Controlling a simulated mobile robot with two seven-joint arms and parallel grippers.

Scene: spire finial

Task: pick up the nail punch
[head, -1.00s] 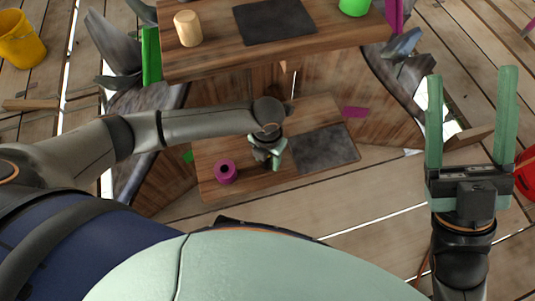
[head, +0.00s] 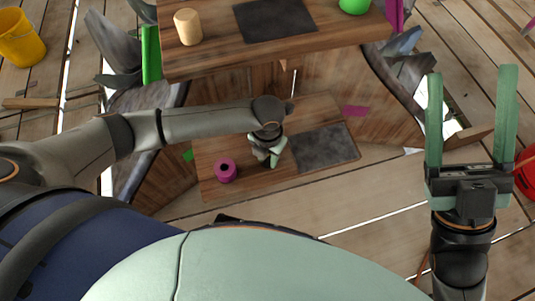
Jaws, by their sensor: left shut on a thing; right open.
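My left gripper (head: 274,160) points down over the lower wooden board, between a magenta ring-shaped piece and a dark mat. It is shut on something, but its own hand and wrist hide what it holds. I cannot make out a nail punch in the head view. My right gripper (head: 472,120) is at the right with its two long green fingers pointing up and wide apart, open and empty.
The lower board (head: 213,147) bears the magenta piece (head: 225,170) and the dark mat (head: 324,147). The upper board (head: 345,31) bears a pale wooden cylinder (head: 188,27), another dark mat (head: 274,19) and a green cup (head: 355,5). A yellow bucket (head: 20,40) stands at upper left.

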